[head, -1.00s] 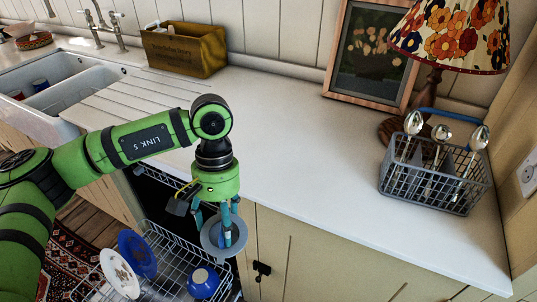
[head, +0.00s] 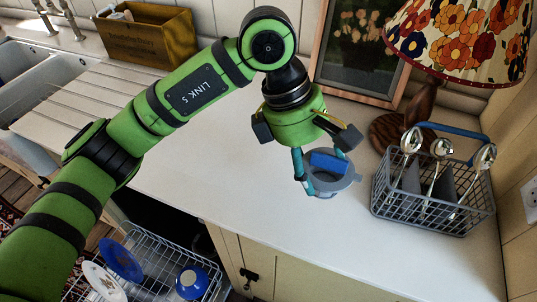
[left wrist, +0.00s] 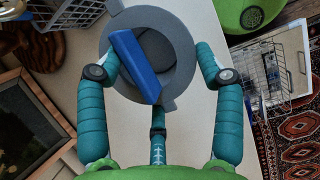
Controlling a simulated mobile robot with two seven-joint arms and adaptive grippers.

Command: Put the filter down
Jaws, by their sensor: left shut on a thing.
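The filter (head: 343,184) is a grey round cup with a wide flat rim and a blue bar across its top. My left gripper (head: 322,174) is shut on it with teal fingers and holds it over the white counter (head: 260,200), left of the cutlery basket. In the left wrist view the filter (left wrist: 184,62) sits between the fingers, its blue bar lying slantwise. I cannot tell exactly how high it is above the counter. My right gripper is not in view.
A wire basket (head: 428,217) with several spoons stands at the right, below a flowered lamp (head: 455,40). A framed picture (head: 358,60) leans on the wall. An open dishwasher rack (head: 150,262) with dishes is below. Counter around the filter is clear.

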